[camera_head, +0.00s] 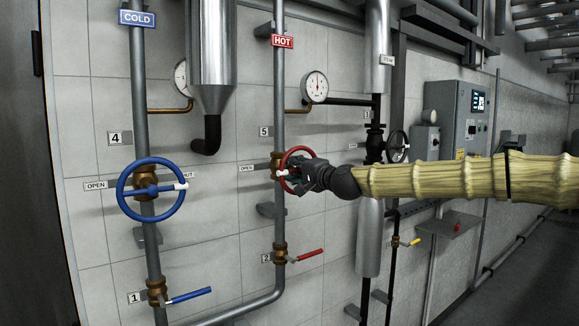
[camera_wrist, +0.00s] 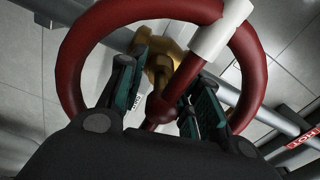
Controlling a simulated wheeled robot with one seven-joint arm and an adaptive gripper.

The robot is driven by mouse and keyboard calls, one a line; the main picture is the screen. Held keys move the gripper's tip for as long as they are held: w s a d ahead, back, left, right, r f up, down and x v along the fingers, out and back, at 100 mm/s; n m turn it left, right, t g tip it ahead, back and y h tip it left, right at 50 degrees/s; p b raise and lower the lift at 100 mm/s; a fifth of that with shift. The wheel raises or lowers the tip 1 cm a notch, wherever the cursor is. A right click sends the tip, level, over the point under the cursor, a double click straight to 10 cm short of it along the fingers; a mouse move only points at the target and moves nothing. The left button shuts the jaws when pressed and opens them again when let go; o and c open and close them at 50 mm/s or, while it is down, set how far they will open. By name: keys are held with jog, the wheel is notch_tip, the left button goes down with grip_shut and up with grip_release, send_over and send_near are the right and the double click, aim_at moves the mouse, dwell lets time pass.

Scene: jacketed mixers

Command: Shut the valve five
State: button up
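Valve five is a red handwheel (camera_head: 291,155) on a brass body (camera_head: 276,166) on the pipe tagged HOT, below the "5" plate (camera_head: 265,131). A white marker (camera_head: 283,173) sits on the wheel, facing left toward the OPEN label (camera_head: 246,169). My gripper (camera_head: 303,178) is at the wheel from the right and hides part of it. In the wrist view the red wheel (camera_wrist: 72,55) fills the upper part, with its white marker (camera_wrist: 222,30) at upper right. My fingers (camera_wrist: 162,98) reach inside the rim, apart, one each side of the red spoke and hub. A firm grip is not visible.
A blue handwheel (camera_head: 127,205), valve four, is on the COLD pipe at left. Below valve five is a red lever (camera_head: 305,255); a blue lever (camera_head: 188,295) is at lower left. A gauge (camera_head: 316,87) and a dark handwheel (camera_head: 397,147) are nearby.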

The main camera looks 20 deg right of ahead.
jog(key=shift+x, duration=0.85)
grip_shut()
